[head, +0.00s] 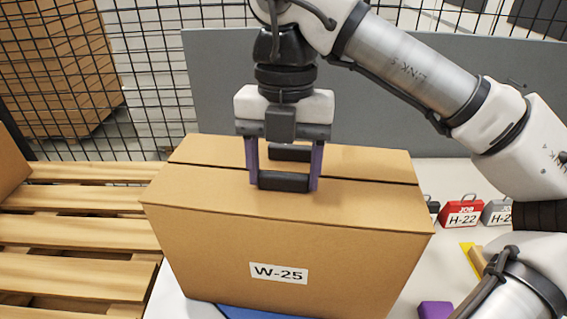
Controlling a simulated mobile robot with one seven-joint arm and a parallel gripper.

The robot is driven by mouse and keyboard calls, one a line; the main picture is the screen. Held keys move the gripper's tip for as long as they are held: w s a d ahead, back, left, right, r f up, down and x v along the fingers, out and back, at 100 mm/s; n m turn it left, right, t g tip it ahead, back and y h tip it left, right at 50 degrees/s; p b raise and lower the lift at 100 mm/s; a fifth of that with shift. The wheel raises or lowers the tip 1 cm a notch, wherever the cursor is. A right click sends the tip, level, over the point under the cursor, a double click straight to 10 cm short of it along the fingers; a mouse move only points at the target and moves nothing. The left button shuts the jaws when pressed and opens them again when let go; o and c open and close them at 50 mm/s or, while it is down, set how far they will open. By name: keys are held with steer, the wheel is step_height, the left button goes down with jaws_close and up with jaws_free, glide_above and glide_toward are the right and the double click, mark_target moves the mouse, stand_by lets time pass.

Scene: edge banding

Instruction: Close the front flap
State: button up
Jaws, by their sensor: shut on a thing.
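A cardboard box (225,245) labelled W-25 stands upright in the middle of the head view. Its front flap (205,192) lies flat or nearly flat over the front part of the top. The back flap (370,162) lies behind it, with a narrow dark gap between their edges. My gripper (284,183) points down over the middle of the top. Its purple fingers are shut on a dark bar-like thing (283,181), low over the front flap. A second dark bar shows behind it. I cannot tell whether the bar touches the flap.
A wooden pallet (75,235) is at the left. A grey panel (215,85) and a wire fence (140,105) stand behind. My arm crosses the upper right.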

steer(key=shift+f, duration=0.1)
steer(key=o, duration=1.4)
step_height(320, 180, up, 14)
steer(key=w+p, duration=0.1)
steer(key=p, duration=0.4)
steer(key=shift+w+d+f+p, duration=0.15)
steer(key=shift+w+p, duration=0.1)
steer(key=shift+p, duration=0.05)
